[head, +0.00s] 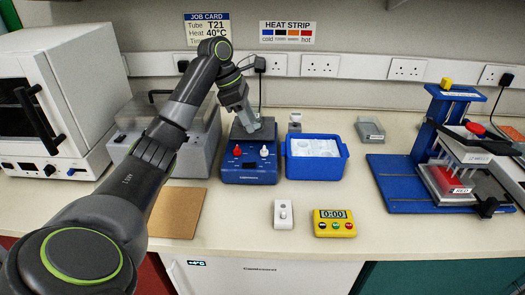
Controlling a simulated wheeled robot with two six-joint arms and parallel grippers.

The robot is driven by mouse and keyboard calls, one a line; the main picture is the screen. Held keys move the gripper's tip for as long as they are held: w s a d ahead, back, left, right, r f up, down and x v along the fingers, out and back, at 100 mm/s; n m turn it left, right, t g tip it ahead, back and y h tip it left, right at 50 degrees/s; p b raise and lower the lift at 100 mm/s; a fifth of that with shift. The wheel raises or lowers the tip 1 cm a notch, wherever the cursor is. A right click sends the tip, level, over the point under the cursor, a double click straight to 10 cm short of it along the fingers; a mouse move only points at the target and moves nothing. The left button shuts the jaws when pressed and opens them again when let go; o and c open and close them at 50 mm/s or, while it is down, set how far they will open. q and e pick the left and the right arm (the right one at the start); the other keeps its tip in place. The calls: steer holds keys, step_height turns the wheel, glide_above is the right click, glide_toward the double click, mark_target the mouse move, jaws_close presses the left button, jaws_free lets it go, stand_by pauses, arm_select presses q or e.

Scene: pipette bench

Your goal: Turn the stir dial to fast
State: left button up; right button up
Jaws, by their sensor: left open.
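The blue stirrer unit (249,174) stands at the back middle of the bench with its front panel facing me. The panel carries a red dial (238,150) on the left and a white dial (264,151) on the right. Their labels are too small to read, so I cannot tell from print which is the stir dial. A small dark display sits below them. My left gripper (246,120) is open and points down over the grey top of the unit, behind the dials. It appears apart from both dials. My right gripper is out of view.
A blue tub of white contents (316,168) stands close right of the unit. A grey machine (185,145) stands left. A yellow timer (334,223) and a white device (283,214) lie in front. A blue stand (400,185) is at right.

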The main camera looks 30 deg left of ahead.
mark_target(264, 148)
arm_select(q)
steer(key=x, duration=0.3)
steer(key=shift+d+f, duration=0.2)
steer(key=shift+f, duration=0.15)
steer(key=x, duration=0.5)
steer(key=shift+w+f+p, duration=0.1)
steer(key=shift+p, duration=0.2)
steer(key=shift+d+f, duration=0.1)
steer(key=shift+f, duration=0.2)
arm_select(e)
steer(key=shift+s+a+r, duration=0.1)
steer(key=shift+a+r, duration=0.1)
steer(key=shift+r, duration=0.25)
